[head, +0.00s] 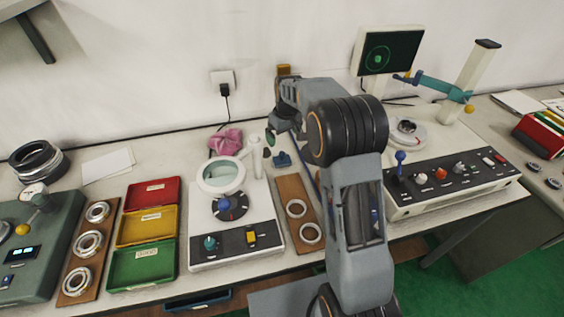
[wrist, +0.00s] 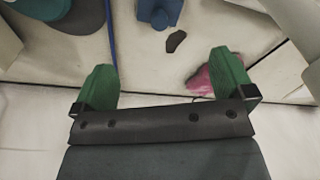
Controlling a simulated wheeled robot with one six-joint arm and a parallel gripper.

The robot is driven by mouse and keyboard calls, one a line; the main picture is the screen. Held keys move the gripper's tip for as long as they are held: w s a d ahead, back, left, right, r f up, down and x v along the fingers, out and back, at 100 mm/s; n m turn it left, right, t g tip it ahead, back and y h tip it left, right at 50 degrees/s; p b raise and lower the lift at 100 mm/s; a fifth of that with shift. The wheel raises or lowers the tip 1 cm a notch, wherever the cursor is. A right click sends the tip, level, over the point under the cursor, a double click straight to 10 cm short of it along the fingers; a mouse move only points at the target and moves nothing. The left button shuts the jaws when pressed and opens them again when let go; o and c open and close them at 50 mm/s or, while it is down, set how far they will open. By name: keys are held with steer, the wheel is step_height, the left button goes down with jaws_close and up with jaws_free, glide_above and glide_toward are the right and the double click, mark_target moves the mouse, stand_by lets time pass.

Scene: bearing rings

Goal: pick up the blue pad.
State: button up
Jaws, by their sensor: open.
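A small blue object (head: 281,159), which looks like the blue pad, lies on the bench behind the brown ring board. In the wrist view its blue body (wrist: 160,11) shows at the top edge, partly cut off. My gripper (head: 272,138) is above the bench behind it, near the wall side. In the wrist view my gripper (wrist: 163,62) has its two green fingers wide apart with nothing between them. The blue object lies beyond the fingertips, apart from them.
A small dark piece (wrist: 176,41) lies between the fingers and the blue object. A pink cloth (head: 226,142) lies to the left, beside the magnifier device (head: 221,174). The ring board (head: 297,189) is in front. A blue strip (wrist: 110,40) runs nearby.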

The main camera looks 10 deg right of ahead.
mark_target(282, 153)
steer(key=f, duration=0.8)
steer(key=w+f+p, duration=0.1)
steer(key=f, duration=0.3)
steer(key=shift+w+a+f, duration=0.1)
steer(key=shift+a, duration=0.05)
steer(key=shift+c, duration=0.2)
steer(key=c, duration=0.7)
